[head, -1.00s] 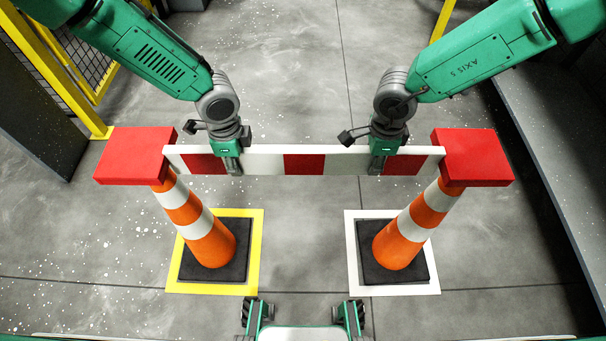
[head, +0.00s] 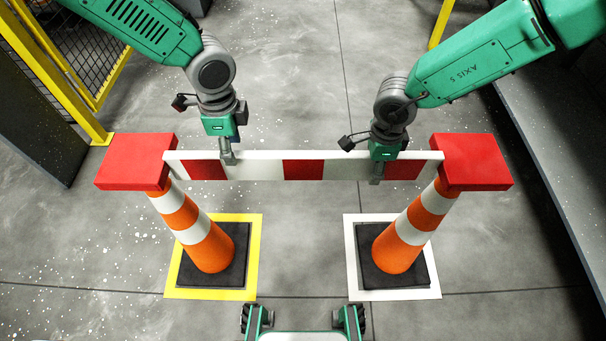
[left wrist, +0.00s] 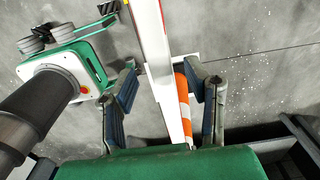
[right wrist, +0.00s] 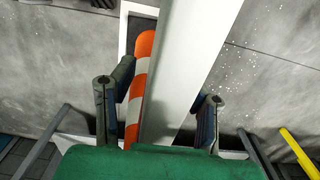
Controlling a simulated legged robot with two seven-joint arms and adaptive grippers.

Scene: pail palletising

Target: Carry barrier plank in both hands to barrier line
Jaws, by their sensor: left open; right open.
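The red-and-white barrier plank (head: 262,166) spans level between the red blocks (head: 136,162) (head: 472,162) on top of two striped orange-and-white cones (head: 207,246) (head: 399,248). My left gripper (head: 228,157) is open above the plank's left part, its fingertips near the top edge. The plank also shows in the left wrist view (left wrist: 152,35), between the spread fingers. My right gripper (head: 378,171) is open over the plank's right part. In the right wrist view the plank (right wrist: 195,65) runs between the parted fingers. Whether any finger touches it I cannot tell.
The left cone's black base stands inside a yellow floor frame (head: 255,258), the right one's inside a white frame (head: 350,258). Yellow-framed mesh fencing (head: 85,60) is at the left. A grey ledge (head: 540,150) runs along the right. Floor between the cones is clear.

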